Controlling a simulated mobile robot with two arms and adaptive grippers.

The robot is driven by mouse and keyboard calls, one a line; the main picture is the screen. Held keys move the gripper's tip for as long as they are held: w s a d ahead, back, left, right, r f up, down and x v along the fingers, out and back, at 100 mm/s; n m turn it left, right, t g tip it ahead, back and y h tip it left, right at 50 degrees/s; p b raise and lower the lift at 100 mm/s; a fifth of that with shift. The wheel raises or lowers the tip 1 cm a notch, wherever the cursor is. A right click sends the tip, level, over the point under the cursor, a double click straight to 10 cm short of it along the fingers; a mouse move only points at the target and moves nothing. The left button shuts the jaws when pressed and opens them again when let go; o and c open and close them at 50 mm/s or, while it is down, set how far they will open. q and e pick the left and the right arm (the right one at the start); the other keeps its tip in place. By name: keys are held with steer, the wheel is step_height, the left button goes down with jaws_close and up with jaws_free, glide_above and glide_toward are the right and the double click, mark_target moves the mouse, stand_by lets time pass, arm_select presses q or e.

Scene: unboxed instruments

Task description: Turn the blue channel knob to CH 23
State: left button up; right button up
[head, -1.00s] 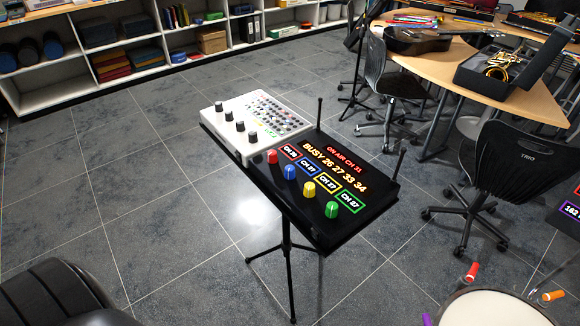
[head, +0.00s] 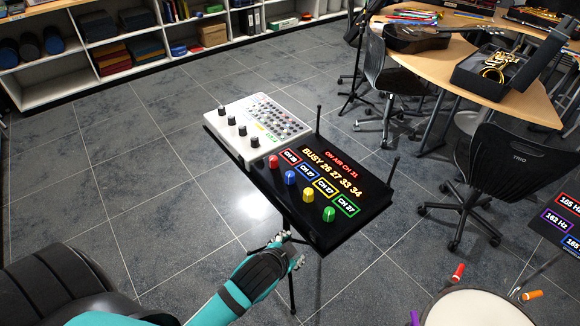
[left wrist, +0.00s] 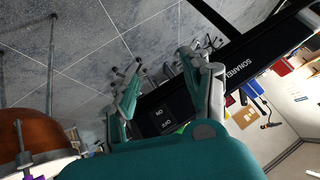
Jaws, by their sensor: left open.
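The blue channel knob (head: 290,177) sits on the front of the black receiver panel (head: 352,210), between the red knob (head: 273,161) and the yellow knob (head: 308,194). Its blue-framed display (head: 307,172) appears to read CH 27. The top display (head: 343,165) reads ON AIR CH 31 and BUSY 26 27 33 34. My left gripper (head: 289,246) is in front of and below the panel, apart from the knobs. It is open and empty in the left wrist view (left wrist: 158,80), with the panel's dark side (left wrist: 250,50) beyond the fingers. My right gripper is not in view.
A green knob (head: 329,214) is at the panel's near right end. A white mixer (head: 257,125) adjoins it on the left. Two antennas rise from the back corners. A drum (head: 488,308) stands at lower right. The floor in front is clear.

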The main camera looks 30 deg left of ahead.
arm_select(q)
steer(key=w+r+m+t, duration=0.1)
steer(key=w+r, duration=0.1)
steer(key=r, duration=0.2)
steer(key=w+r+t, duration=0.2)
steer(key=r, duration=0.3)
steer(key=w+d+r+m+t, duration=0.1)
steer(key=w+r+t, duration=0.1)
steer(key=r, duration=0.3)
steer(key=shift+w+r+m, duration=0.15)
steer(key=shift+w+m, duration=0.15)
steer(key=shift+w, duration=0.1)
steer(key=w+d+r+m+t+h, duration=0.2)
steer(key=w+d+r+m+t, duration=0.15)
steer(key=r, duration=0.25)
steer(key=w+d+r+m+t+h, duration=0.3)
steer(key=r+m, duration=0.2)
steer(key=r, duration=0.2)
steer(key=d+r+m+g+h, duration=0.7)
steer(key=d+m+h, duration=0.55)
steer(key=m, duration=0.65)
steer(key=m+g+y, duration=1.4)
steer(key=m+y, duration=0.2)
steer(key=y, duration=0.1)
glide_above(290, 174)
step_height(290, 174, down, 9)
steer(key=shift+m+t+h, duration=0.25)
step_height(290, 174, down, 17)
steer(key=p, duration=0.4)
